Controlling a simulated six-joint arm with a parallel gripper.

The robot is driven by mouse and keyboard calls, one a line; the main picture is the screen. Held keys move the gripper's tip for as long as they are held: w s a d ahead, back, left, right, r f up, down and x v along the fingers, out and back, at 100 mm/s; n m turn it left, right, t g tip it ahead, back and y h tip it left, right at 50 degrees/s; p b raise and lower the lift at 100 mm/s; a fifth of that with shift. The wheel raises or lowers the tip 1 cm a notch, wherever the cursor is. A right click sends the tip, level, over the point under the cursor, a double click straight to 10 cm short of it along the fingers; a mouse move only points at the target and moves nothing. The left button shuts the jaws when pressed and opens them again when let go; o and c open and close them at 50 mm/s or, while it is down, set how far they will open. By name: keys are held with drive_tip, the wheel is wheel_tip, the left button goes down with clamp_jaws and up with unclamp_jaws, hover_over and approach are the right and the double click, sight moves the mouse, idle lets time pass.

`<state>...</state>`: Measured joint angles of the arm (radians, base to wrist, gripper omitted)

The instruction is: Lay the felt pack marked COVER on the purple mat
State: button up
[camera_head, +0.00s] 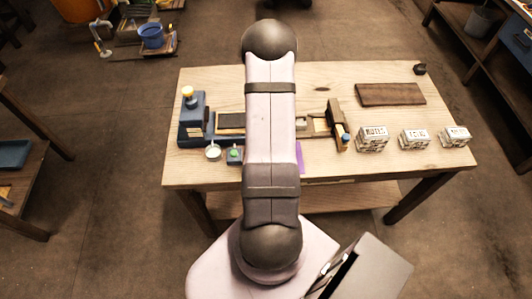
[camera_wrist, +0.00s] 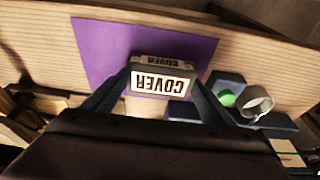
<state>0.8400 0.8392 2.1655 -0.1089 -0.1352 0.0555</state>
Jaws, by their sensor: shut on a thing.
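The white felt pack marked COVER (camera_wrist: 162,83) is between the fingers of my gripper (camera_wrist: 163,76) in the wrist view, its label upside down there. My gripper is shut on it. The purple mat (camera_wrist: 100,45) lies behind and around the pack in that view. I cannot tell whether the pack touches the mat or is held a little above it. In the head view only a strip of the purple mat (camera_head: 300,158) shows beside my arm, which hides the gripper and the pack.
Several white marked packs (camera_head: 414,139) stand in a row at the table's right. A brown board (camera_head: 390,94) lies behind them. A blue device (camera_head: 193,112), a white cup (camera_head: 213,153) and a green button (camera_head: 234,154) are left of my arm. A wooden fixture (camera_head: 338,120) stands right of it.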

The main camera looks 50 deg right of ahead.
drive_tip(key=shift+f, duration=0.15)
drive_tip(key=o, duration=1.1)
drive_tip(key=shift+v, duration=0.95)
drive_tip(key=p+v, duration=0.4)
drive_tip(key=v, duration=0.6)
drive_tip(key=shift+r+p, duration=0.25)
drive_tip(key=shift+p, duration=0.05)
